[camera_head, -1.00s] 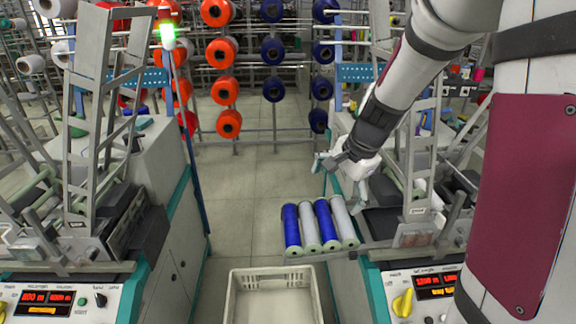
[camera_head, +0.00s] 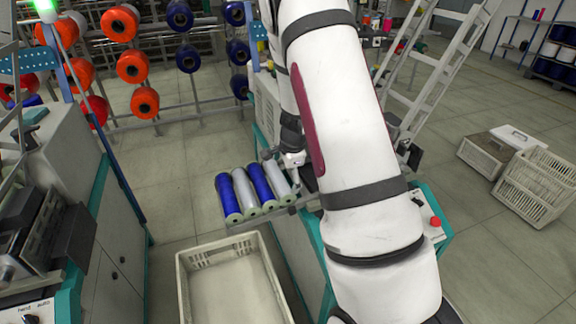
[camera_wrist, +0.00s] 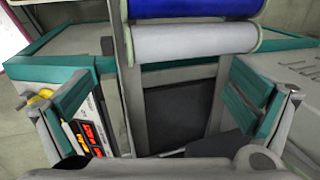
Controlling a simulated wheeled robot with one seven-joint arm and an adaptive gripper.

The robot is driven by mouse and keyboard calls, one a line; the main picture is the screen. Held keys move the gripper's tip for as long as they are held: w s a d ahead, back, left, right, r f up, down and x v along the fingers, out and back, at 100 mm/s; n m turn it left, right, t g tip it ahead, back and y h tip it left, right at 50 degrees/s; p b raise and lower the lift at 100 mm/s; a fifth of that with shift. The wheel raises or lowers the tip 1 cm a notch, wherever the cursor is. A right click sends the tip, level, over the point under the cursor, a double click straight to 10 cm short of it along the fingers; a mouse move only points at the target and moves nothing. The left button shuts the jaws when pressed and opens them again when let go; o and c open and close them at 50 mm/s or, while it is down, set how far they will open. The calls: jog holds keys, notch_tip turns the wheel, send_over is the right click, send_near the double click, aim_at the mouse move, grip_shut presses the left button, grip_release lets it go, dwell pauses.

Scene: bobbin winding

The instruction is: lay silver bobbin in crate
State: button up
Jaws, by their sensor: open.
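Two silver bobbins lie in a row with two blue ones on a narrow rack, alternating: blue bobbin (camera_head: 229,196), silver bobbin (camera_head: 245,190), blue bobbin (camera_head: 262,184), silver bobbin (camera_head: 279,182). My gripper (camera_head: 292,160) is at the far end of the rightmost silver bobbin, partly hidden by my arm. In the wrist view, my open gripper (camera_wrist: 165,102) has its fingers wide apart with nothing between them. The silver bobbin (camera_wrist: 190,43) lies crosswise beyond them, with a blue bobbin (camera_wrist: 190,8) behind it. The pale crate (camera_head: 181,275) stands on the floor below the rack and looks empty.
A grey machine (camera_head: 60,150) stands at left, and another with a red button (camera_head: 435,221) is behind my arm. Orange spools (camera_head: 132,67) hang at the back. White crates (camera_head: 535,190) stand at right. Open floor lies between the machines.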

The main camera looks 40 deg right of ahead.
aim_at(284, 186)
jog(key=x, duration=0.7)
jog(key=shift+w+b, duration=0.1)
jog(key=shift+b, duration=0.2)
jog(key=shift+r, duration=0.1)
jog(key=c, duration=1.7)
jog(key=shift+w+r, duration=0.1)
jog(key=shift+c, duration=0.9)
jog(key=shift+r+p, duration=0.55)
jog(key=shift+r, duration=0.3)
grip_shut()
jog(key=shift+w+a+r+p, duration=0.1)
jog(key=shift+r+p, duration=0.95)
jog(key=shift+r, duration=0.85)
notch_tip(284, 186, up, 4)
jog(key=shift+r+p, duration=0.2)
jog(key=shift+p, duration=0.9)
